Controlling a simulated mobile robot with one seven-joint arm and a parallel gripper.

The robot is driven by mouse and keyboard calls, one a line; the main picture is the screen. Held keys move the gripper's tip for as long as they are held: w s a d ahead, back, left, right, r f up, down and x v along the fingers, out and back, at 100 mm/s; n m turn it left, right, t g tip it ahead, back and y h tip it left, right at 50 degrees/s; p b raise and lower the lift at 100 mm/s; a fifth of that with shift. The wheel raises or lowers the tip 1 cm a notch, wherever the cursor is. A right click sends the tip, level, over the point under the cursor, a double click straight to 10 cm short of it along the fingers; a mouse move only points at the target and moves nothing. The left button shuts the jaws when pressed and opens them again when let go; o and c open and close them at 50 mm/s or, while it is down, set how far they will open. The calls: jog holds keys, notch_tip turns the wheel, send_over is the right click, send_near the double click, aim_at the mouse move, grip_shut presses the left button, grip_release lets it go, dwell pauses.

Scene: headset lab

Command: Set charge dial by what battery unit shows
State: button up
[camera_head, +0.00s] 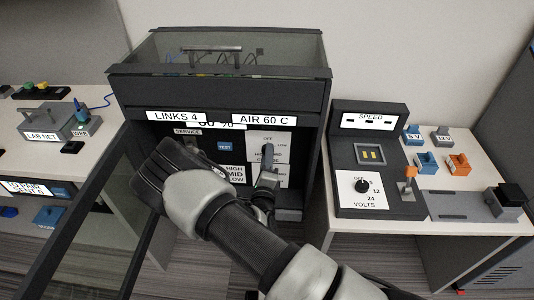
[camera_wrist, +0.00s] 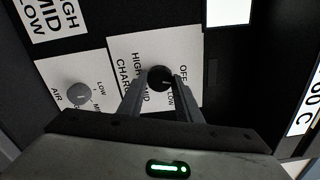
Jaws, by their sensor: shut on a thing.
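In the wrist view, the black charge dial (camera_wrist: 159,74) is on a white plate (camera_wrist: 190,48) marked OFF, LOW, MID and HIGH. My gripper (camera_wrist: 160,82) is shut on this dial, one finger on each side. The pointer's exact setting is hard to make out. In the head view, the battery unit (camera_head: 222,92) has signs reading "LINKS 4" (camera_head: 176,117) and "AIR 60 C" (camera_head: 263,119). A sign between and behind them seems to read "60 %" (camera_head: 222,127), partly covered. A HIGH/MID/LOW card (camera_head: 235,173) is partly hidden by my arm.
A grey AIR dial (camera_wrist: 79,94) sits beside the charge dial. A blue TEST button (camera_head: 225,146) is on the unit's panel. An open glass door (camera_head: 95,225) stands at left. The SPEED console (camera_head: 369,150) with a volts dial (camera_head: 362,186) stands close on the right.

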jog(key=m+p, duration=0.6)
jog(key=m, duration=1.2)
jog(key=shift+m, duration=0.4)
dwell(0.3)
jog(key=o, duration=1)
jog(key=shift+o, duration=0.2)
jog(key=s+p, duration=0.1)
jog(key=s, duration=1.6)
jog(key=shift+s+a, duration=0.25)
jog(key=shift+a, duration=0.05)
